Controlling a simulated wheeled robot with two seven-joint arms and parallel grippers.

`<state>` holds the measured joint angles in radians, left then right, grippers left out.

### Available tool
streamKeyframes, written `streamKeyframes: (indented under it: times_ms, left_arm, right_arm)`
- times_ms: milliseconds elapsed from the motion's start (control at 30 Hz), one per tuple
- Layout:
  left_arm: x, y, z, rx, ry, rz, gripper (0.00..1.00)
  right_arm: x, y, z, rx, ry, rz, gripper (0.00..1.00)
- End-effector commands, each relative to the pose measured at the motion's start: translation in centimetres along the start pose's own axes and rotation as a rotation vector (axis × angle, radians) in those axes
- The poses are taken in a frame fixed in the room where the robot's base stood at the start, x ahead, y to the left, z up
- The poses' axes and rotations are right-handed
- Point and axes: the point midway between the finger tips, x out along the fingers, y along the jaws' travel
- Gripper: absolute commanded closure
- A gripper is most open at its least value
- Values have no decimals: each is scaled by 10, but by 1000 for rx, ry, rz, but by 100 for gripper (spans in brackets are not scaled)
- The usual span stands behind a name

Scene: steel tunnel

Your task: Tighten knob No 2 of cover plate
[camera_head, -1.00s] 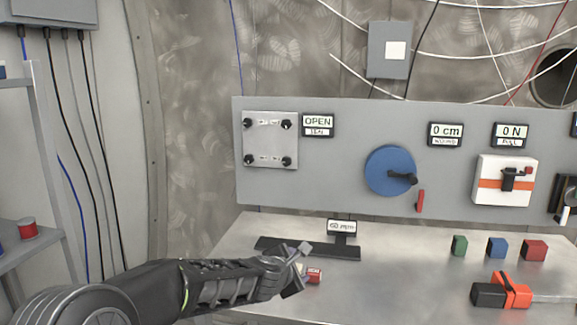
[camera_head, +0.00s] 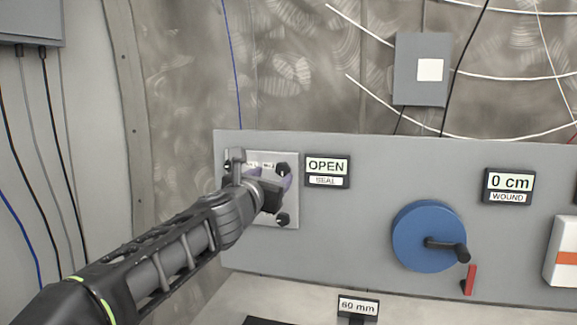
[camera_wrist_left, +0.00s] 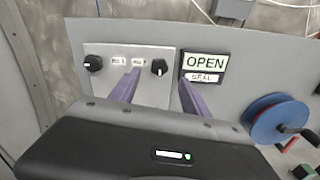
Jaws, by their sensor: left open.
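The cover plate (camera_head: 291,205) is a light grey square with black knobs at the left end of the grey panel; it also shows in the left wrist view (camera_wrist_left: 104,82). Knob No 2 (camera_head: 282,169) is at its upper right. In the left wrist view this knob (camera_wrist_left: 159,67) appears between my two purple fingertips, with its label to its left. My left gripper (camera_head: 262,170) is open in front of the plate and hides its middle and lower left. I cannot tell whether a finger touches the knob. My right gripper is out of view.
A display (camera_head: 327,170) right of the plate reads OPEN, SEAL. Further right are a blue wheel with a black crank (camera_head: 420,235) and a red lever (camera_head: 469,280). The upper left knob (camera_wrist_left: 93,63) lies outside my fingers. A 60 mm display (camera_head: 358,306) stands below.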

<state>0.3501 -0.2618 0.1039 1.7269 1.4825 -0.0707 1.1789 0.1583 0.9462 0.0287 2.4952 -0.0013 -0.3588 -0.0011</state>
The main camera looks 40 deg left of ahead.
Motion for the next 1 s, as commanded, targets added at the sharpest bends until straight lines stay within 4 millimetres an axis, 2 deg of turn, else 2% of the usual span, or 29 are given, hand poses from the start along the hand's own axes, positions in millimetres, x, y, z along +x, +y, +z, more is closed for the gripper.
streamKeyframes:
  times_ms: [333, 467, 900, 1000]
  left_arm:
    - [0, 0, 1, -4, -2, 0, 45]
    - [6, 0, 0, -3, 0, 0, 45]
    - [67, 0, 1, -3, 0, 0, 45]
    - [75, 0, 1, -3, 0, 0, 45]
  right_arm:
    - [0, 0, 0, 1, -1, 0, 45]
    - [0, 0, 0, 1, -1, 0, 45]
    - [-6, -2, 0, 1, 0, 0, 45]
    - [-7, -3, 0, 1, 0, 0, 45]
